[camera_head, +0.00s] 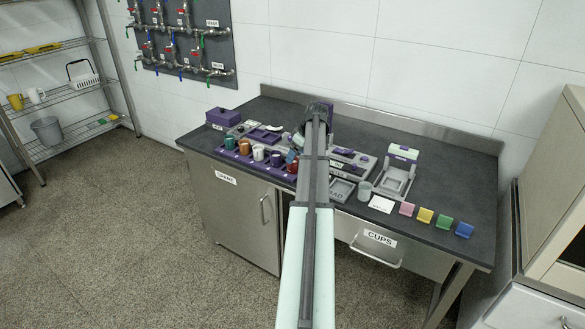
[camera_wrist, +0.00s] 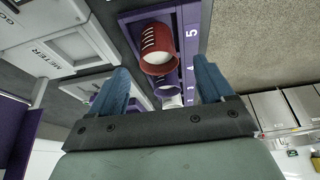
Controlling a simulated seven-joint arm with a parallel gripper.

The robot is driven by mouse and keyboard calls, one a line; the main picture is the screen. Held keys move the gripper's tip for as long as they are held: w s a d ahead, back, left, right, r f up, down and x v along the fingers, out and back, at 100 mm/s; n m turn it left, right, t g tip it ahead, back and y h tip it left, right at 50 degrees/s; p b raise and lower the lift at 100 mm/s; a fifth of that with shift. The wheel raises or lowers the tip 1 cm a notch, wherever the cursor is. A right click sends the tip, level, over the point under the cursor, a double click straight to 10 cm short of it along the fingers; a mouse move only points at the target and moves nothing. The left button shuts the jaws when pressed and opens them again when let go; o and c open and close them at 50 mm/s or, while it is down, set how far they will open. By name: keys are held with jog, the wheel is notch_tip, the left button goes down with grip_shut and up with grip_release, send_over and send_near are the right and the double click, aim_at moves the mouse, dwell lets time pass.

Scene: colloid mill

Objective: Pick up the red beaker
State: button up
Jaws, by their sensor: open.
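The red beaker (camera_head: 292,167) stands in the right-end place of a purple rack (camera_head: 232,154), partly hidden by my arm. In the wrist view the red beaker (camera_wrist: 158,42) shows white marks on its side and a pale inside, and it sits beside the number 5 on the rack (camera_wrist: 190,18). My gripper (camera_wrist: 162,74) is open and empty, with its two blue fingers apart. The beaker shows beyond the fingertips, roughly in line with the gap between them, and is not held. In the head view my arm hides most of the gripper.
More cups stand in the rack left of the red beaker: a purple cup (camera_head: 276,160), a white cup (camera_head: 258,153), an orange one (camera_head: 243,147) and a teal one (camera_head: 230,143). Trays and a pale device (camera_head: 399,170) stand to the right. Coloured blocks line the right front edge.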

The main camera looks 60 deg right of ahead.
aim_at(292, 165)
jog(key=shift+x, duration=2.75)
jog(key=shift+d+r, duration=0.1)
jog(key=shift+d, duration=0.05)
jog(key=c, duration=1.1)
